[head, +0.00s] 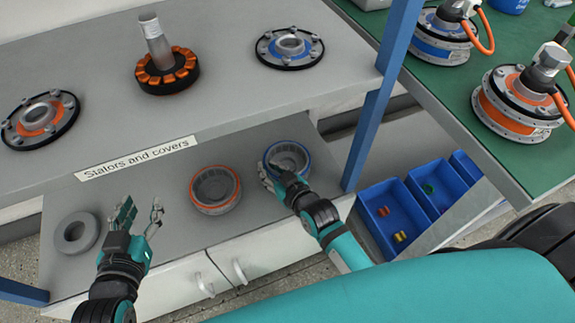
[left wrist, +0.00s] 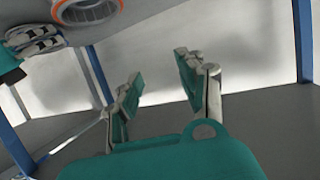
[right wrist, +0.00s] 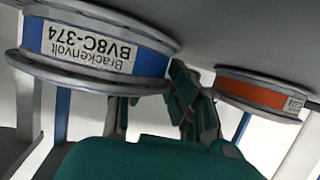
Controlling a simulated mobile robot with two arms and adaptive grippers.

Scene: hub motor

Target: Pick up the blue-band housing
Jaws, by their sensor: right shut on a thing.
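The blue-band housing (head: 289,155) is an open, round grey ring with a blue band, on the lower shelf in the head view. In the right wrist view the housing (right wrist: 40,38) fills the upper left, with a white label reading "Brackenvolt BV8C-374". My right gripper (head: 272,174) is shut on its near left rim; its fingers (right wrist: 150,95) show against the housing's lower edge. I cannot tell whether the housing is clear of the shelf. My left gripper (head: 138,214) is open and empty above the shelf, between a grey ring and the orange-band housing; its spread fingers show in the left wrist view (left wrist: 158,78).
The orange-band housing (head: 215,189) stands close left of the blue one. A grey ring (head: 75,233) lies at the shelf's left. The upper shelf (head: 220,95) overhangs behind, with covers and a stator. A blue post (head: 372,120) and blue bins (head: 389,207) are to the right.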

